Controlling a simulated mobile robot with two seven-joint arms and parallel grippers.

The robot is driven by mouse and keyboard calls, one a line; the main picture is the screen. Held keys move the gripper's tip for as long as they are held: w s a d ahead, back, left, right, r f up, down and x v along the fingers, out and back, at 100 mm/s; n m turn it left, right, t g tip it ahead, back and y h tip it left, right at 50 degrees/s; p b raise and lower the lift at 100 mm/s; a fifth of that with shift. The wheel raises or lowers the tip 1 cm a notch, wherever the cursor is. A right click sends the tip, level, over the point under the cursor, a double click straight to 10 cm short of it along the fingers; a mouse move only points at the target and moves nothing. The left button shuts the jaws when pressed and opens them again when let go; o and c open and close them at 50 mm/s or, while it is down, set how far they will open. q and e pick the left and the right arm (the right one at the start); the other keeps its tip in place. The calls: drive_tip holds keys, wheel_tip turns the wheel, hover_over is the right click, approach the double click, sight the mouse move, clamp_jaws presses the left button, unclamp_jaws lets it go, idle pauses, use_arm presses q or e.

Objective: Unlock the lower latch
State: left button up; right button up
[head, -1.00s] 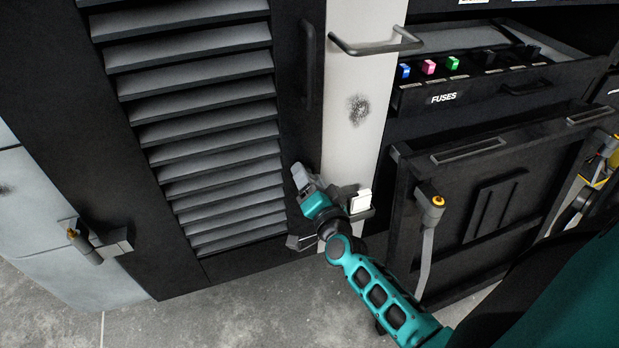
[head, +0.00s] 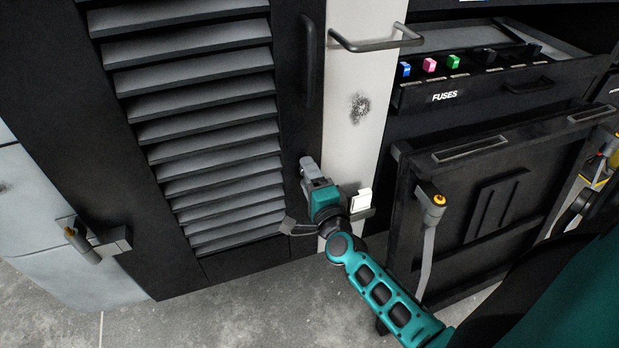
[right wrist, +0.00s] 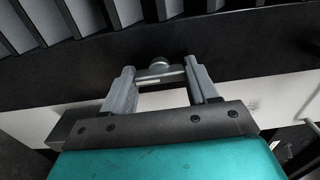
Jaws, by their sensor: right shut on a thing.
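My right gripper (head: 311,170) is at the lower right edge of the black louvred door (head: 155,250), beside the white post. In the right wrist view its two fingers (right wrist: 160,80) are shut on the lower latch (right wrist: 160,70), a small grey piece with a round knob against the black door frame. In the head view my gripper mostly hides the latch, so its exact angle cannot be told. My left gripper is not in view.
A white block (head: 361,201) sits on a dark bracket on the post, right beside my wrist. A handle bar (head: 375,46) juts from the post above. A fuse drawer (head: 480,90) and black panel (head: 480,200) stand to the right. Another latch (head: 85,240) is at the left.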

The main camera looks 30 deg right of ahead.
idle(0.5)
drive_tip(key=o, duration=1.1)
drive_tip(key=shift+c, duration=0.2)
drive_tip(key=v, duration=1.3)
drive_tip(key=shift+w, duration=0.1)
